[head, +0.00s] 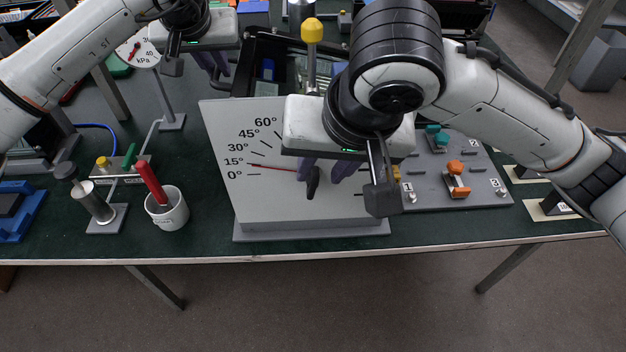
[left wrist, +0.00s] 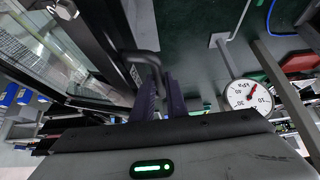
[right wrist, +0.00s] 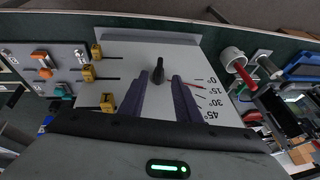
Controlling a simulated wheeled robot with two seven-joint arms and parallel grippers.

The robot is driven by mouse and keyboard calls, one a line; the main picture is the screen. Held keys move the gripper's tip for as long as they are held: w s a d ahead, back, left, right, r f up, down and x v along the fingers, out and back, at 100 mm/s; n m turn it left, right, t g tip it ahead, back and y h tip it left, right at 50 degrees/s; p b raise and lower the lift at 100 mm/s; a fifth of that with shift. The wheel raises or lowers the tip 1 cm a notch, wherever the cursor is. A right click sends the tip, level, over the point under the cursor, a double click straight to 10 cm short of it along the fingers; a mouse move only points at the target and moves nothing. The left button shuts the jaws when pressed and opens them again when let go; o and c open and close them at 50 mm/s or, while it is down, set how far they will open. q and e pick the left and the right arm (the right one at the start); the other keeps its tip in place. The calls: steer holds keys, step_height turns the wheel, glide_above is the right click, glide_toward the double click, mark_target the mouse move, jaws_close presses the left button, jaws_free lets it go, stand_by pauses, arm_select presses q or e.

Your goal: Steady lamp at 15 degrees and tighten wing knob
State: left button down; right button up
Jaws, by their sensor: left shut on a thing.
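The wing knob (head: 313,182) is black and sits on the front of a grey angle board (head: 270,205). A red pointer (head: 272,168) on the board lies close to the 15 degree mark. The black framed lamp housing (head: 262,48) is behind the board. My left gripper (head: 214,75) is shut on the housing's dark handle (left wrist: 147,62), seen between its purple fingers in the left wrist view. My right gripper (head: 328,172) is open at the board, its fingers apart around the knob's line. The knob also shows near the fingertips in the right wrist view (right wrist: 155,89).
A white cup (head: 168,210) with a red-handled tool stands left of the board. A metal cylinder on a stand (head: 95,205) is beside it. A round dial (head: 140,50) is at back left. A panel with coloured knobs (head: 455,185) lies right. Yellow-capped post (head: 312,32) stands behind.

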mark_target(316, 180)
steer(key=x, duration=0.7)
steer(key=shift+w+f, duration=0.1)
